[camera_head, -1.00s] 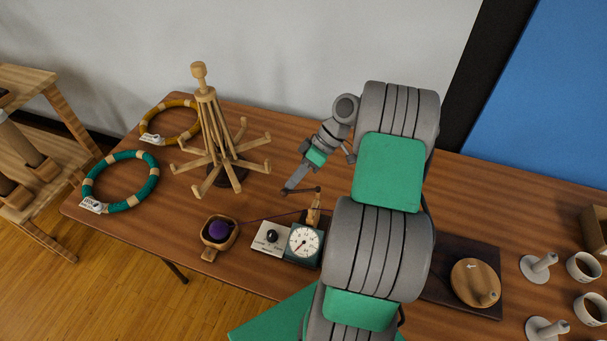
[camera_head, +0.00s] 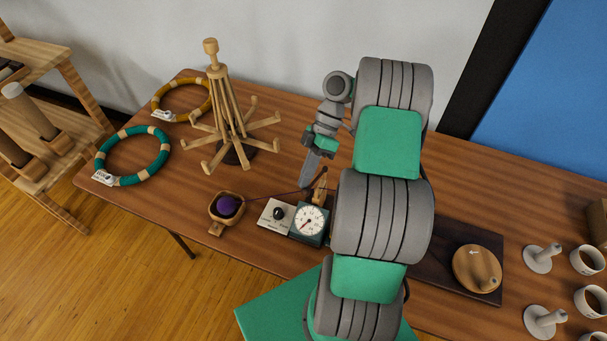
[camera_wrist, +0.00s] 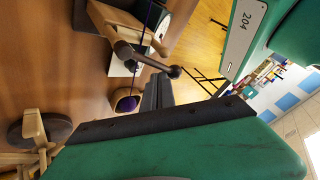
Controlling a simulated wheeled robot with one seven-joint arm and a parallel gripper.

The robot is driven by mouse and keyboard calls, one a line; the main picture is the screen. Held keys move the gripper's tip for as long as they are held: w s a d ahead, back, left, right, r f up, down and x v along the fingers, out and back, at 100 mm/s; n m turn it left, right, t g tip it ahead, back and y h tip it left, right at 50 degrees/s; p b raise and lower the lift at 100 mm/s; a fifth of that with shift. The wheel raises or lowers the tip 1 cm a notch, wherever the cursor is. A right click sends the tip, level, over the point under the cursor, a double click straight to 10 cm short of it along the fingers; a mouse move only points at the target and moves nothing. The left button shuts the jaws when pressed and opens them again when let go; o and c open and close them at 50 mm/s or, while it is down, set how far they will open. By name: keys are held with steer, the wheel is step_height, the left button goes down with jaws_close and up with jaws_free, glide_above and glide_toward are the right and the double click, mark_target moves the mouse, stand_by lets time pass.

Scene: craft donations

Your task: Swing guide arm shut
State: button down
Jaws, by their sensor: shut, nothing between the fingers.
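The guide arm (camera_wrist: 148,61) is a dark bar with a round knob at its end, mounted on a wooden post (camera_wrist: 112,28). The post also shows in the head view (camera_head: 319,190), beside the dial box (camera_head: 310,225). Purple yarn (camera_wrist: 145,30) runs past the bar, from a purple ball (camera_head: 228,205) in a wooden bowl (camera_head: 214,219). My gripper (camera_head: 304,186) is shut and empty, pointing down just left of the post. In the wrist view its dark fingertips (camera_wrist: 159,80) are close to the knob end; whether they touch is unclear. The bar is hard to make out in the head view.
A wooden skein stand (camera_head: 232,150) and green and yellow rings (camera_head: 130,180) (camera_head: 159,101) are on the left of the table. A round wooden winder (camera_head: 474,262) and white cups are right.

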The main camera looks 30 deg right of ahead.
steer(key=shift+s+d, duration=0.1)
steer(key=shift+s, duration=0.4)
steer(key=shift+s+b, duration=0.1)
steer(key=shift+b, duration=0.2)
steer(key=shift+d, duration=0.1)
